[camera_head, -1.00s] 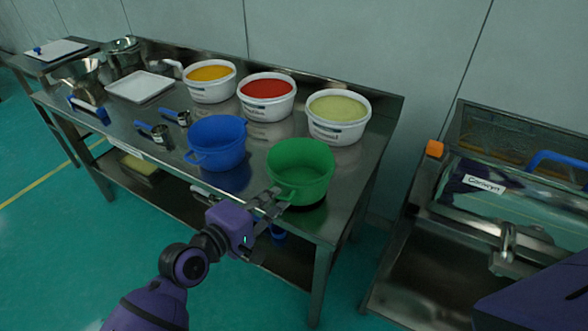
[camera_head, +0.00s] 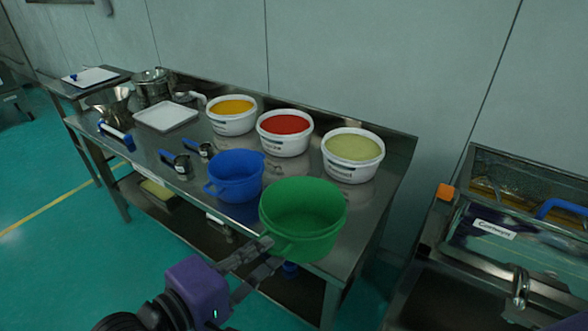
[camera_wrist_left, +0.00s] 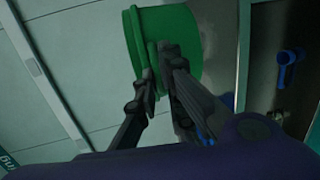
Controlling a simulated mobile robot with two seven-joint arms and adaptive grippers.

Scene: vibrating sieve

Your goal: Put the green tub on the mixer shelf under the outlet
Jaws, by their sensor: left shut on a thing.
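The green tub (camera_head: 303,222) is an empty, round, open-topped tub, held upright near the front right corner of the steel table. My left gripper (camera_head: 266,252) is shut on its near side, at the handle or rim. In the left wrist view the green tub (camera_wrist_left: 172,40) lies between and beyond the fingers of my left gripper (camera_wrist_left: 160,75). The machine at the right (camera_head: 500,235), with a label and an orange block, is only partly in view. I cannot make out its shelf or outlet. My right gripper is not in view.
A blue tub (camera_head: 235,177) stands on the steel table (camera_head: 352,225) just left of the green tub. White tubs of orange (camera_head: 232,118), red (camera_head: 285,135) and pale green (camera_head: 352,157) contents stand behind. A gap of floor separates the table from the machine.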

